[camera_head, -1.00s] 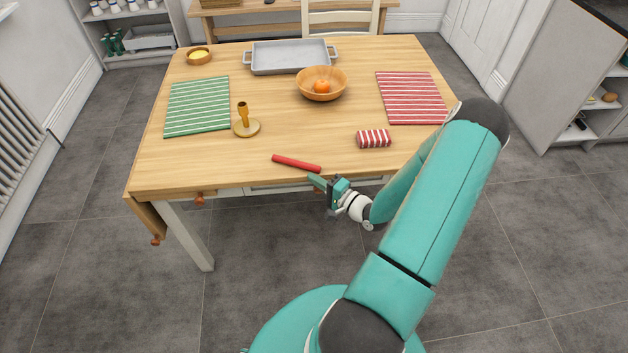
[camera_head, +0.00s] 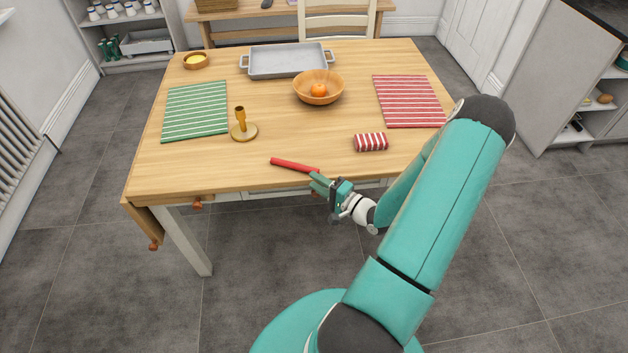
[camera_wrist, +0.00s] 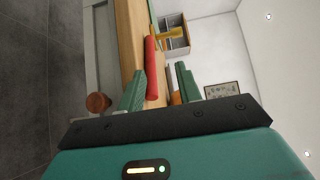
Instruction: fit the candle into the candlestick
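The red candle (camera_head: 292,164) lies on its side near the table's front edge. The brass candlestick (camera_head: 242,130) stands upright, to the left of the candle and farther back, with an empty socket. My gripper (camera_head: 315,179) is at the front edge, just by the candle's right end. In the wrist view my gripper (camera_wrist: 160,90) has its two green fingers apart, with the candle (camera_wrist: 151,68) showing ahead between them. I cannot tell whether a finger touches it. A yellowish thing at the far end, probably the candlestick (camera_wrist: 165,33), shows beyond the candle.
A striped red cloth roll (camera_head: 371,142) lies right of the candle. A green striped mat (camera_head: 195,110), a red striped mat (camera_head: 408,100), a wooden bowl (camera_head: 332,94) with an orange fruit and a grey tray (camera_head: 288,62) lie farther back. The wood around the candlestick is clear.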

